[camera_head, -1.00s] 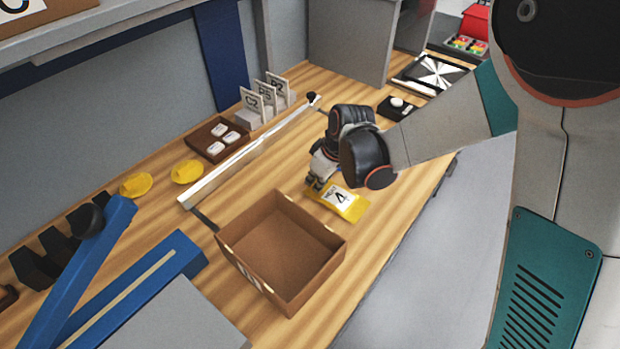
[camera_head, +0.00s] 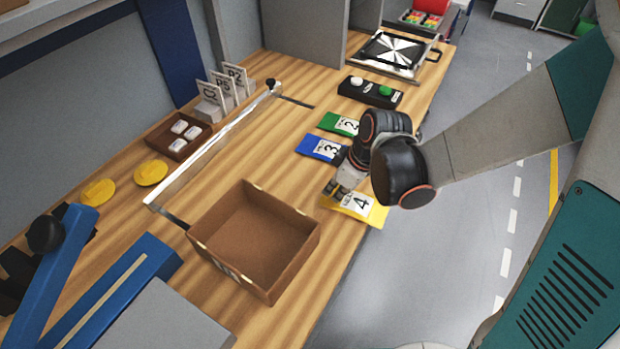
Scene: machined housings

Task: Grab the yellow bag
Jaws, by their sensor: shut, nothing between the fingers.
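The yellow bag (camera_head: 356,203) with a white label reading 4 lies flat on the wooden bench near its right edge. It is just right of the open cardboard box. My gripper (camera_head: 335,190) is at the bag's upper left part, with its fingers pointing down. The fingers are small and partly hidden behind my wrist; they look shut with nothing held. Whether the fingertips touch the bag cannot be told.
A blue bag (camera_head: 322,147) and a green bag (camera_head: 340,124) lie behind the yellow one. The open cardboard box (camera_head: 297,205) stands to the left. A black button box (camera_head: 371,92) sits farther back. A long metal bar (camera_head: 213,148) crosses the bench.

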